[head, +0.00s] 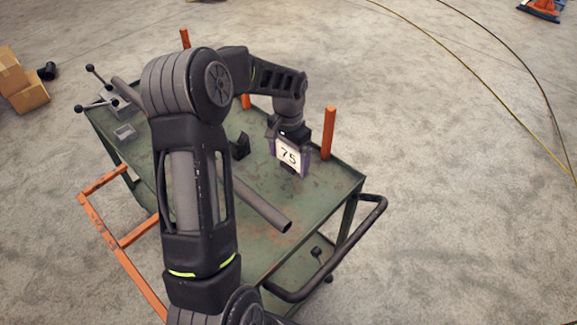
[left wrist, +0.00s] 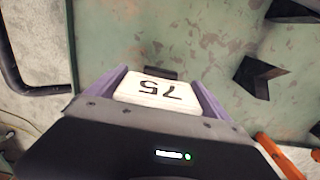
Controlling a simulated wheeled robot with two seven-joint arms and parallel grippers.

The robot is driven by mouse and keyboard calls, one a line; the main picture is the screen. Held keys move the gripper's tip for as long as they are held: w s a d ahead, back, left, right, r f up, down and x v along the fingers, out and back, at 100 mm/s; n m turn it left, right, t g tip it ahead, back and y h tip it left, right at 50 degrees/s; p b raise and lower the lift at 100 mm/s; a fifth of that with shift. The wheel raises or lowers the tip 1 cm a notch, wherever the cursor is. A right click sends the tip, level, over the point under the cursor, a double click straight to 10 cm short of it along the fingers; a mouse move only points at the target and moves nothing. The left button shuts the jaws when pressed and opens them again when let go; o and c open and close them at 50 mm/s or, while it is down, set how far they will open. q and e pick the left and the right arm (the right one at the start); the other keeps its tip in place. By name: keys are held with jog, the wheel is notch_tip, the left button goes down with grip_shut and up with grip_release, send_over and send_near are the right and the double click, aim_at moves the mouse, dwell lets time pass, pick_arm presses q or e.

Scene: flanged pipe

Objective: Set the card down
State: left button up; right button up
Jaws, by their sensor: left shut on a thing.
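The card (head: 288,154) is white with a black "75" on it. My left gripper (head: 291,165) is shut on it, above the green cart top near its right end. In the left wrist view the card (left wrist: 160,90) sits between the two purple fingers of the gripper (left wrist: 162,84), with its number upside down. A dark piece shows just beyond the card's far edge. I cannot tell whether the card touches the cart top. My right gripper is in neither view.
A black handle (head: 368,228) sticks out at the right end. Cardboard boxes (head: 22,85) stand on the floor at left.

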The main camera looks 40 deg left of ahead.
aim_at(289, 164)
pick_arm(q)
jog(key=shift+f, duration=1.85)
jog(key=shift+f, duration=0.15)
jog(key=o, duration=1.1)
notch_tip(289, 164, up, 12)
jog(key=shift+r+b, duration=0.15)
jog(key=shift+b, duration=0.15)
